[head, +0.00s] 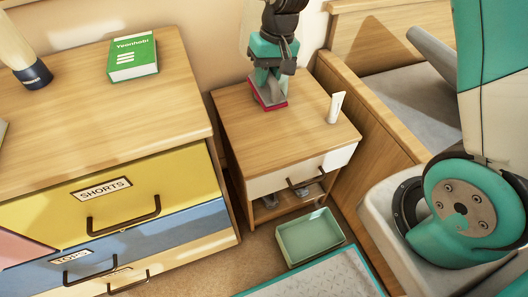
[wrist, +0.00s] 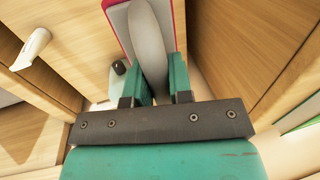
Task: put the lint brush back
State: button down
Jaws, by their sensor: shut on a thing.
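The lint brush (head: 268,91), grey with a red edge, is at the back of the wooden nightstand top (head: 255,135). My gripper (head: 271,72) is shut on it from above. In the wrist view my gripper (wrist: 156,88) has its two green fingers on either side of the brush's grey handle (wrist: 148,42). The red-edged head lies beyond the handle and is cut off by the top of the picture. I cannot tell whether the brush touches the nightstand top.
A white tube (head: 336,107) stands near the nightstand's right edge. A green tray (head: 310,238) lies on the floor in front. A dresser (head: 190,120) with a green book (head: 133,57) stands left. A wooden bed frame (head: 365,120) is right.

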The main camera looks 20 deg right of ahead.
jog(key=shift+s+a+r, duration=0.1)
jog(key=shift+a+r, duration=0.15)
jog(key=d+b+x, duration=0.1)
jog(key=x, duration=0.5)
jog(key=d+b+x, duration=0.1)
jog(key=x, duration=0.5)
jog(key=d+b+x, duration=0.1)
jog(key=x, duration=0.6)
jog(key=shift+d+f, duration=0.4)
jog(key=shift+f+b, duration=0.1)
jog(key=shift+b, duration=0.2)
jog(key=c, duration=1)
grip_release()
jog(key=shift+c, duration=0.2)
